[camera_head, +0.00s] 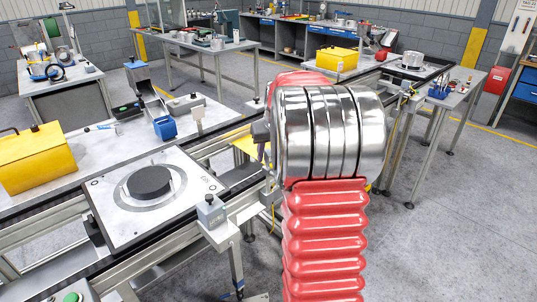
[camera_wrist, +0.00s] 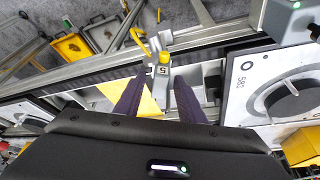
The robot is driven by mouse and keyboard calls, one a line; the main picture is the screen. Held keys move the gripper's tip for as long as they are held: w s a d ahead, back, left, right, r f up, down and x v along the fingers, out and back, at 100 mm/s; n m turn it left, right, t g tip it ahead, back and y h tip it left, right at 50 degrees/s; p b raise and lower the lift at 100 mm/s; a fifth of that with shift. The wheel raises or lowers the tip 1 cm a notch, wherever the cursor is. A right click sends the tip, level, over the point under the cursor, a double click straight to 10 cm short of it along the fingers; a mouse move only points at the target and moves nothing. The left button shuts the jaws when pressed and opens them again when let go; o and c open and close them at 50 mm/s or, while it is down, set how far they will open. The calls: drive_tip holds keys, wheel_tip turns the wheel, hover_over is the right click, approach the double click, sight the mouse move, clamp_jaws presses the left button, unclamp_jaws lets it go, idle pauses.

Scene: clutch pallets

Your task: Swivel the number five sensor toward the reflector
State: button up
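The number five sensor (camera_wrist: 163,66) is a small grey and yellow unit with a "5" label, mounted by the conveyor rail in the wrist view. My gripper (camera_wrist: 159,84) has two dark fingers, spread apart, one to each side of the sensor's lower part in that picture. I cannot tell whether they touch it. In the head view my gripper (camera_head: 261,150) is mostly hidden behind my arm, and the sensor is not clearly visible.
A pallet (camera_head: 112,219) with a dark round disc (camera_head: 150,182) rides the conveyor; a pallet also shows at right in the wrist view (camera_wrist: 237,92). A grey box (camera_head: 211,211) stands on the near rail. A yellow case (camera_head: 36,160) and blue bin (camera_head: 165,128) occupy the bench.

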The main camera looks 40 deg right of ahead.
drive_tip(key=shift+c, duration=0.4)
clamp_jaws()
drive_tip(key=shift+d+n, duration=0.1)
drive_tip(key=shift+n, duration=0.3)
drive_tip(key=shift+s+d+n+y, duration=0.15)
drive_tip(key=shift+n+y, duration=0.85)
drive_tip(key=shift+n, duration=1.2)
drive_tip(key=shift+o, duration=0.4)
unclamp_jaws()
